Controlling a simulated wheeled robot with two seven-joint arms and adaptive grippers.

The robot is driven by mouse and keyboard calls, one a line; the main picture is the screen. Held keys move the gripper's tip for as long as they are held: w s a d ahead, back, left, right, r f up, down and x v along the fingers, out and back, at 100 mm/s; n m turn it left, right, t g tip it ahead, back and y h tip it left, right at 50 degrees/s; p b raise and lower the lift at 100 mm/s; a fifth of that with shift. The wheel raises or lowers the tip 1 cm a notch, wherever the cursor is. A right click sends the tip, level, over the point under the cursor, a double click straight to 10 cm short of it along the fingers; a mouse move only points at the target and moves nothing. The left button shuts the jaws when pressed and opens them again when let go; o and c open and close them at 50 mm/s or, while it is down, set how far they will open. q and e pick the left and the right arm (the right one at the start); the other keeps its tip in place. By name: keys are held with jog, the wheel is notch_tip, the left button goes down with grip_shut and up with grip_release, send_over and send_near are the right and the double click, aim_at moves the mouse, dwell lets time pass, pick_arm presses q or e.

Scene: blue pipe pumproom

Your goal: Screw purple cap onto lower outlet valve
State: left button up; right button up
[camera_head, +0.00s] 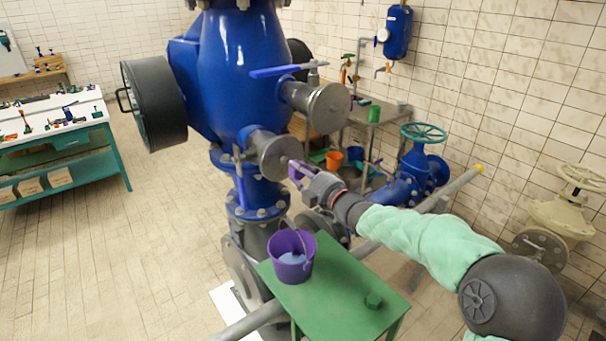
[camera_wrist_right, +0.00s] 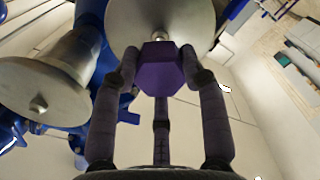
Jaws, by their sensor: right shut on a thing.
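The purple cap (camera_wrist_right: 161,70) is a small hexagonal piece between the fingers of my right gripper (camera_wrist_right: 160,68), which is shut on it. In the head view, the purple cap (camera_head: 294,171) is at the face of the lower outlet (camera_head: 280,158), a grey round flange on the blue pipe body. In the wrist view, the outlet's pale disc (camera_wrist_right: 135,22) lies directly behind the cap. I cannot tell whether the cap touches it or how far it is threaded. The outlet's blue lever (camera_head: 239,162) hangs at its left. My left gripper is not in view.
The upper outlet (camera_head: 328,104) with its blue lever (camera_head: 275,71) is above right. A blue valve with teal handwheel (camera_head: 424,132) stands at the right.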

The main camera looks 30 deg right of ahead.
aim_at(287, 161)
jog(key=shift+w+a+p, duration=0.15)
jog(key=shift+w+p, duration=0.15)
jog(key=shift+w, duration=1.3)
jog(key=shift+w+p, duration=0.3)
jog(key=shift+w, duration=0.05)
jog(key=shift+w+b, duration=0.25)
jog(key=shift+b, duration=0.05)
jog(key=shift+r+b, duration=0.1)
jog(key=shift+b, duration=0.2)
dwell(0.7)
